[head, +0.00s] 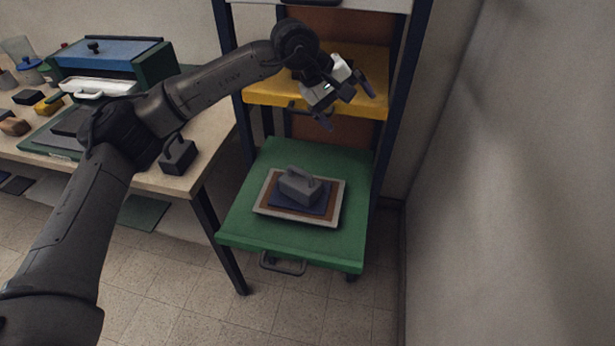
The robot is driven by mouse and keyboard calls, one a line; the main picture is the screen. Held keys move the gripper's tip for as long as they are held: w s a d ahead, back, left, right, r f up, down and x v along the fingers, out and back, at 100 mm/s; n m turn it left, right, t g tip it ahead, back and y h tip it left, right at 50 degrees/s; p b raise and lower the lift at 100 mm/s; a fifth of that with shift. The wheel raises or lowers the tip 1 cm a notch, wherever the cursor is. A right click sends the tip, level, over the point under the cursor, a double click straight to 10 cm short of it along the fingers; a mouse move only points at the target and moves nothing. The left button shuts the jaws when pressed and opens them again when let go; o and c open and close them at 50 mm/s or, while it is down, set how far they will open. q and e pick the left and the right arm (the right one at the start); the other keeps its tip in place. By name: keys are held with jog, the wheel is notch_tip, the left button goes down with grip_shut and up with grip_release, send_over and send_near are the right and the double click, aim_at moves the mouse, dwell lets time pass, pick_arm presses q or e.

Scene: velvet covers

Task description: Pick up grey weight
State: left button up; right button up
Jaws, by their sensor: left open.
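The grey weight (300,185) is a block with a handle on top. It sits on a dark blue cloth (318,207) on a pale-rimmed tray (334,208). The tray rests on the green pulled-out shelf (254,222) of the rack. My left gripper (345,107) is open and empty, above and a little right of the weight, in front of the yellow shelf. My right gripper is not in view.
A yellow shelf (262,92) is above the green one. A dark handled block (179,154) stands on the table (205,140) at left, with a blue-topped box (108,54) and several small blocks. A wall closes the right side.

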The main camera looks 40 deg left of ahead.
pick_arm(q)
jog(key=s+a+f+m+g+y, duration=0.3)
jog(key=a+m, duration=0.1)
jog(key=m+g+y+b, duration=0.2)
jog(key=m+b, duration=0.1)
jog(key=m, duration=0.3)
send_near(300, 169)
notch_tip(300, 169, down, 5)
jog(key=shift+w+a+f, duration=0.15)
jog(key=shift+f, duration=0.05)
notch_tip(300, 169, down, 4)
jog(key=b, duration=0.3)
jog(key=shift+f, duration=0.15)
jog(key=shift+d+f, duration=0.25)
jog(key=shift+f, duration=0.2)
